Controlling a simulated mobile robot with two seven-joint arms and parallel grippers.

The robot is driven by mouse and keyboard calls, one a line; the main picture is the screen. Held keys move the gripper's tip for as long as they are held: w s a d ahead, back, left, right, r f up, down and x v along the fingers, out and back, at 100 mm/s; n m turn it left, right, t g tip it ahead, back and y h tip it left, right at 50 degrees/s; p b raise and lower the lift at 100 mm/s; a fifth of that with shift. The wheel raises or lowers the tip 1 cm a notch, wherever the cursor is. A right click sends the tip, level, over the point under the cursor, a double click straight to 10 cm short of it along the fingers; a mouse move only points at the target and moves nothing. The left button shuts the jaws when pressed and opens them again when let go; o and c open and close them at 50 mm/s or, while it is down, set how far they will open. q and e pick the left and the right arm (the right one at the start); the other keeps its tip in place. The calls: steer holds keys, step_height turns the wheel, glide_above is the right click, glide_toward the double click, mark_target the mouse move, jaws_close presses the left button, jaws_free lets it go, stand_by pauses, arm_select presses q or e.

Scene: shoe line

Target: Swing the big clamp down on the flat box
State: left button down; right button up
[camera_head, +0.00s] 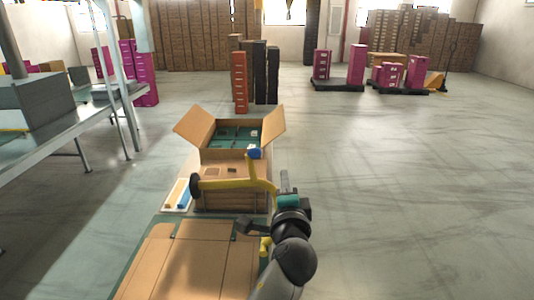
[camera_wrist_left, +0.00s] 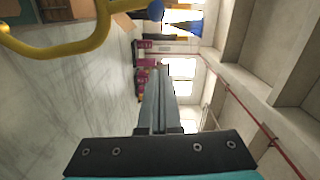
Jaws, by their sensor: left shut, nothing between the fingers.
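The big clamp (camera_head: 232,184) is a yellow bar with a dark round end at left and an upright handle with a blue knob (camera_head: 254,153). It stands raised at the far end of the flat box (camera_head: 190,265), a brown cardboard sheet at the bottom. My left gripper (camera_head: 284,177) is shut and empty, just right of the clamp bar and apart from its knob. In the left wrist view the shut fingers (camera_wrist_left: 158,80) point away, with the yellow bar (camera_wrist_left: 60,50) at upper left and the knob (camera_wrist_left: 155,12) above. My right gripper is out of view.
An open carton (camera_head: 232,180) with green contents stands behind the clamp. A small tray (camera_head: 177,196) with yellow and blue pieces lies left of it. A grey bench (camera_head: 60,135) runs along the left.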

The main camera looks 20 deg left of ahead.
arm_select(q)
steer(key=shift+s, duration=0.15)
steer(key=w+a+p, duration=0.2)
steer(key=w+a, duration=0.5)
steer(key=w, duration=0.2)
steer(key=shift+w+f, duration=0.25)
stand_by(0.4)
steer(key=shift+s+a, duration=0.1)
steer(key=shift+a, duration=0.05)
